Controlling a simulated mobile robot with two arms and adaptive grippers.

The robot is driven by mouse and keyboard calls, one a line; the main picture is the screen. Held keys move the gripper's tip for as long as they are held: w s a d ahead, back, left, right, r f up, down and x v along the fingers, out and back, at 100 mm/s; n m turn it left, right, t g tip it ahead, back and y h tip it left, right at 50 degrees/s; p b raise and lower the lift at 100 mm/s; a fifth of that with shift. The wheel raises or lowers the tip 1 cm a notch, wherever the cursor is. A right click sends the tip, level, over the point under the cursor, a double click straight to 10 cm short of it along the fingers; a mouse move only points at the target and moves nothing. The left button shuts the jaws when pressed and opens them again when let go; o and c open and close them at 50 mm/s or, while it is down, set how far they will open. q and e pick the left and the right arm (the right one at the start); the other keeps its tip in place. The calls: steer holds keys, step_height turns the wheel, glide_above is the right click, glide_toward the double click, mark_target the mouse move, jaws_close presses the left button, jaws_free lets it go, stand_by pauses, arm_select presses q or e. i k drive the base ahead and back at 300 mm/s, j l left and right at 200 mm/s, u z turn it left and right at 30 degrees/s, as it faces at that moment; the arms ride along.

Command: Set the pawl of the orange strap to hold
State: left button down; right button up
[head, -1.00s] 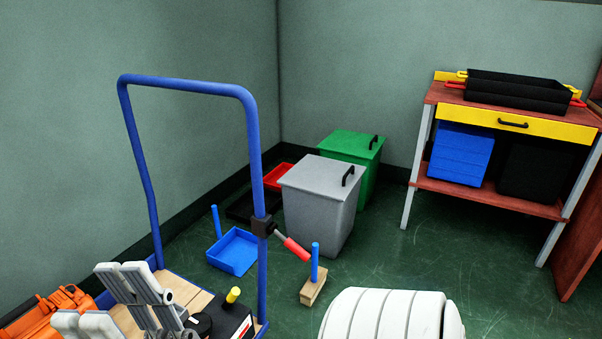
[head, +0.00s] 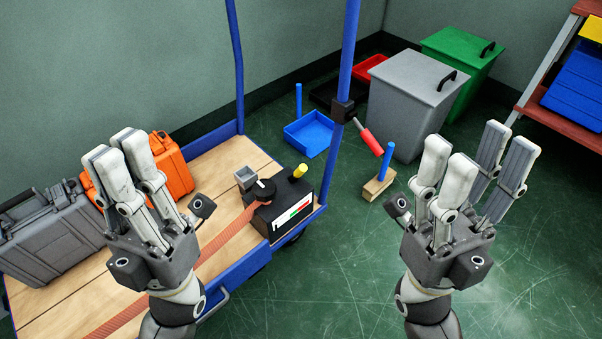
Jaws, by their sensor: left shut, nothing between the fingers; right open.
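The orange strap (head: 226,239) runs diagonally over the wooden deck of a blue cart. Its upper end meets a black drum (head: 262,188) on a black box (head: 291,211). The box carries a yellow knob (head: 300,170) and a white, red and green gauge. I cannot tell which part is the pawl or how it is set. My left gripper (head: 116,150) is shut and empty, appearing in front of the cases and left of the box. My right gripper (head: 477,150) is open and empty, over the floor to the right of the cart.
A grey case (head: 50,238) and an orange case (head: 172,172) stand on the cart deck (head: 40,305). A blue post (head: 342,120) rises beside the box, with a red-handled lever (head: 370,140). Bins and a blue tray (head: 309,134) stand behind.

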mark_target(301, 169)
steer(key=i+l+z, duration=0.1)
steer(key=l, duration=0.35)
steer(key=i+l, duration=0.15)
steer(key=l, duration=0.25)
steer(key=i+l+z, duration=0.15)
steer(key=l, duration=0.25)
